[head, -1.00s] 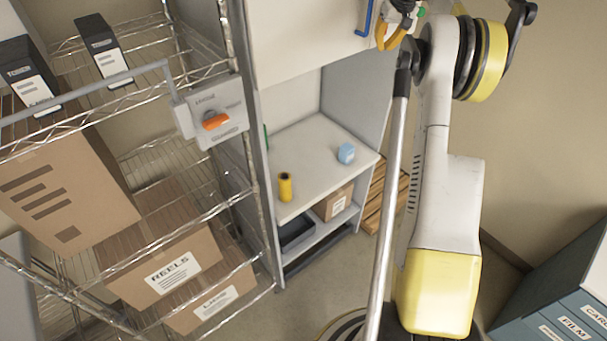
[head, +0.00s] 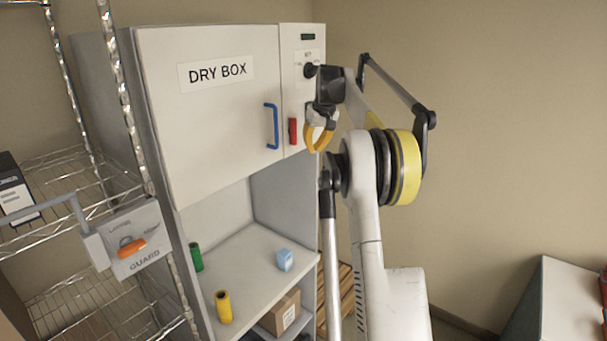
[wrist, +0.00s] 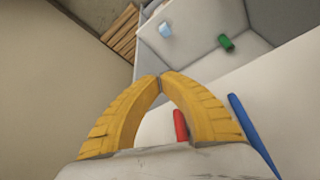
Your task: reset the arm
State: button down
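My arm is raised and folded in front of the dry box (head: 215,110), at the right of the head view. My gripper (head: 318,148) hangs with its yellow fingers near the right side of the dry box front, by a red handle (head: 292,131). In the wrist view the two curved yellow fingers (wrist: 160,77) meet at their tips, with nothing between them. Whether the gripper touches the box front cannot be told.
A blue door handle (head: 271,126) is left of the gripper. Below, a shelf holds a green roll (head: 196,257), a yellow roll (head: 223,307) and a light blue item (head: 284,260). A wire rack with a guard box (head: 138,240) stands left. The wall at right is bare.

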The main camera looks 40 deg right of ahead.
jog(key=w+d+v, duration=0.1)
jog(key=v, duration=0.5)
jog(key=s+a+f+n+b, duration=0.1)
jog(key=s+a+f+b, duration=0.1)
jog(key=a+f+b, duration=0.65)
jog(key=s+a+f+t+b, duration=0.1)
jog(key=s+a+f+b, duration=0.3)
jog(key=a, duration=0.7)
jog(key=a+f+n+b, duration=0.1)
jog(key=a+f+b, duration=0.4)
jog(key=a+b, duration=0.4)
jog(key=s+a+f+b, duration=0.5)
jog(key=s+a+f, duration=0.1)
jog(key=f, duration=0.6)
jog(key=s+a+f+n+t+b, duration=0.1)
jog(key=s+a+f+b, duration=0.5)
jog(key=f, duration=0.6)
jog(key=s+a+f+t+y+b, duration=0.1)
jog(key=s+a+f+b, duration=0.5)
jog(key=s+a+f, duration=0.2)
notch_tip(320, 180, down, 5)
jog(key=shift+s+r+n, duration=0.2)
jog(key=shift+s+n, duration=0.1)
jog(key=shift+s, duration=0.85)
